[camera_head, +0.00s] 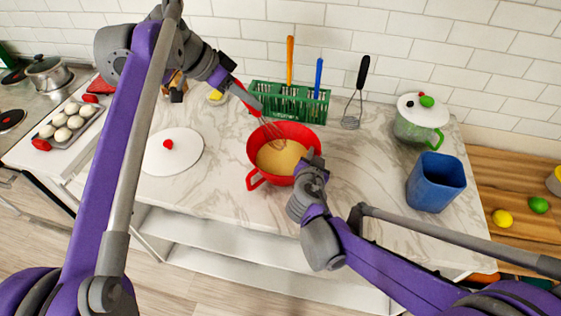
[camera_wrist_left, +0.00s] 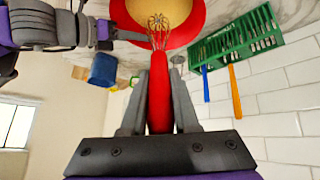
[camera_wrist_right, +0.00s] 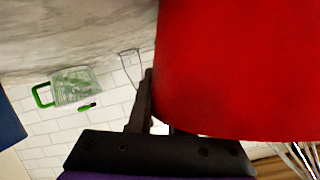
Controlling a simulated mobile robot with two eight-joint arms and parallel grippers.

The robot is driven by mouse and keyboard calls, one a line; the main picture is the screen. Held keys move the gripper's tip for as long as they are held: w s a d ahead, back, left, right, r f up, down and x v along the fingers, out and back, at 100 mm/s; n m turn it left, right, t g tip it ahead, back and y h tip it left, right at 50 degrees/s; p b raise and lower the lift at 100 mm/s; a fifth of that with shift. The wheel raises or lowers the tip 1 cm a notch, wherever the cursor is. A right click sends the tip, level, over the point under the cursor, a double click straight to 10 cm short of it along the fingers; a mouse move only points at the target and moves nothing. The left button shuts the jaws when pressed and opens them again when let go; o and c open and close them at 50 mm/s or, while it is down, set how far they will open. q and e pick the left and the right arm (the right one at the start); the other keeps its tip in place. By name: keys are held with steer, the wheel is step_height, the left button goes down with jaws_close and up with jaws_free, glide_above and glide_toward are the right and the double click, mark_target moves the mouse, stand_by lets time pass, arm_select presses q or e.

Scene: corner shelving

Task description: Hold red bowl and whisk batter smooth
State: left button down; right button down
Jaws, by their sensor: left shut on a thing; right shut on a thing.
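The red bowl (camera_head: 254,148) stands on the marble counter with tan batter (camera_head: 279,157) in it. Its handle sticks out at the front left. My right gripper (camera_head: 313,163) is shut on the bowl's right side; in the right wrist view the bowl's red wall (camera_wrist_right: 235,70) fills much of the picture. My left gripper (camera_head: 238,88) is shut on the red handle of the whisk (camera_wrist_left: 159,92). The whisk tilts down to the right, and its wire head (camera_head: 272,131) is inside the bowl, at the batter's back left part. The exact contact with the batter is unclear.
A green rack (camera_head: 262,96) with utensils stands behind the bowl against the tiled wall. A white lid (camera_head: 173,152) lies to the left. A blue container (camera_head: 436,182) and a lidded glass pot (camera_head: 418,131) stand to the right. The counter's front is clear.

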arm_select(q)
steer(key=shift+r, duration=2.65)
arm_select(e)
steer(key=c, duration=0.8)
jaws_free()
steer(key=shift+o, duration=0.2)
steer(key=v, duration=1.2)
arm_select(q)
steer(key=shift+f, duration=0.1)
arm_select(e)
steer(key=shift+a+f, duration=0.1)
